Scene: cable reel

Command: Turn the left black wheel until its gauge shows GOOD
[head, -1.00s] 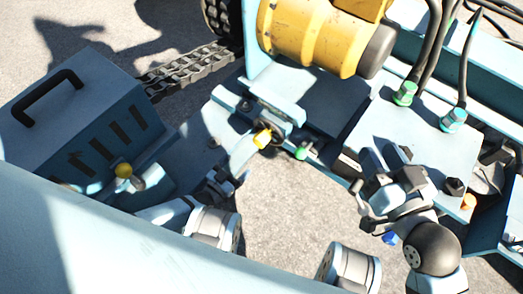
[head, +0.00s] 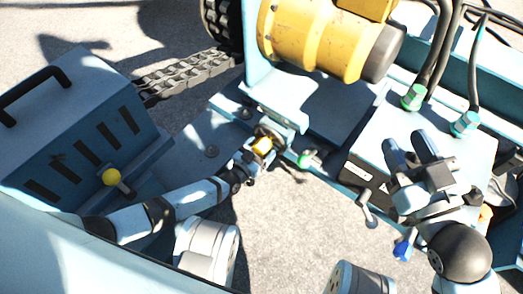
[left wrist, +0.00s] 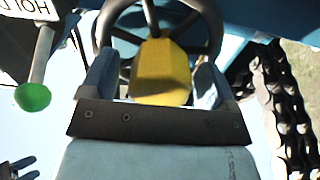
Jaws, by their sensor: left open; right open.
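The black wheel (head: 279,134) sits on the front of the light blue machine, below the yellow drum. It also shows in the left wrist view (left wrist: 125,42) as a black rim with spokes. A yellow block-shaped part (left wrist: 163,72) stands out in front of the wheel. My left gripper (head: 258,152) is at the wheel. In the left wrist view my left gripper (left wrist: 153,82) is open, with one finger on each side of the yellow part. I cannot tell whether they touch it. My right gripper (head: 411,146) is open and empty over the light blue box at the right. No gauge is readable.
A green-tipped lever (head: 307,159) is just right of the wheel and shows in the left wrist view (left wrist: 33,96). A blue-tipped lever (head: 402,250) is below my right gripper. A chain (head: 190,74) runs behind.

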